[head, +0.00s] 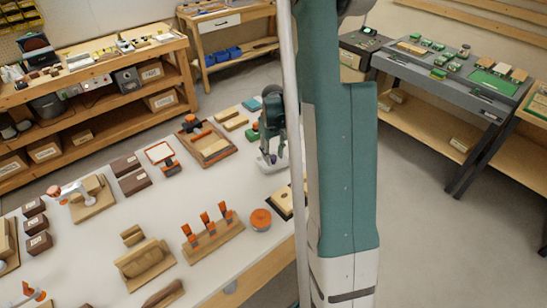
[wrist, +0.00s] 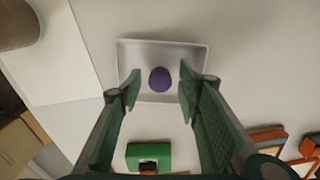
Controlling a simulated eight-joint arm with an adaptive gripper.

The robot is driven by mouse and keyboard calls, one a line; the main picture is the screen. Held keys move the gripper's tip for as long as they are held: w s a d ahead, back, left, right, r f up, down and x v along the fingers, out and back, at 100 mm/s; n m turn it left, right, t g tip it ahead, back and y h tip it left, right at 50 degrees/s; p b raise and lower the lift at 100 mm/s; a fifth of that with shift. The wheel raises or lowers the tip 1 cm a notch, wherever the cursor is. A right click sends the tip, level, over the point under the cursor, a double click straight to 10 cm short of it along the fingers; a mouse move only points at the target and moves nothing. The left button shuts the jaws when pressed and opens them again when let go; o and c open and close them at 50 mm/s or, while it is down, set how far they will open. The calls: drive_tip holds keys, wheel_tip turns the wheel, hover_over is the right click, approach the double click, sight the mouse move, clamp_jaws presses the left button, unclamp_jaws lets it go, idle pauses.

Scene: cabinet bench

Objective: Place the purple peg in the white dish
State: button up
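The white dish (wrist: 135,58) is a shallow square tray in the upper middle of the wrist view. The purple peg (wrist: 160,79) shows as a rounded end inside the dish's outline, near its middle, and seems to rest in it. My gripper (wrist: 157,88) is open over the dish, one finger on each side of the peg with gaps between. In the head view my gripper (head: 271,150) points down at the bench's right side, with a bit of the purple peg (head: 272,159) at its tips.
A green block (wrist: 149,156) lies near the dish in the wrist view. In the head view, a wooden tray with orange parts (head: 205,142) is left of my gripper, and a wooden stand with orange clips (head: 213,236) is nearer the front. The white bench between them is clear.

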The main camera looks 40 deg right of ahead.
sight(272, 158)
wheel_tip(272, 158, up, 11)
drive_tip(key=p, duration=0.1)
idle(0.4)
drive_tip(key=shift+f, duration=0.15)
idle(0.4)
drive_tip(key=s+a+r+n+t, duration=0.1)
drive_tip(key=s+a+r+t, duration=0.15)
drive_tip(key=a+r, duration=0.6)
drive_tip(key=s+a+r+t, duration=0.1)
drive_tip(key=s+a+r, duration=0.3)
drive_tip(key=a+r, duration=0.45)
drive_tip(key=s+a+r+t, duration=0.1)
drive_tip(key=s+a+t, duration=0.1)
drive_tip(key=s+a, duration=0.5)
drive_tip(key=s+a+r+n+t, duration=0.1)
drive_tip(key=s+a, duration=0.6)
drive_tip(key=a, duration=0.4)
drive_tip(key=shift+s+r+t, duration=0.25)
drive_tip(key=shift+r+t, duration=0.1)
drive_tip(key=shift+r, duration=0.05)
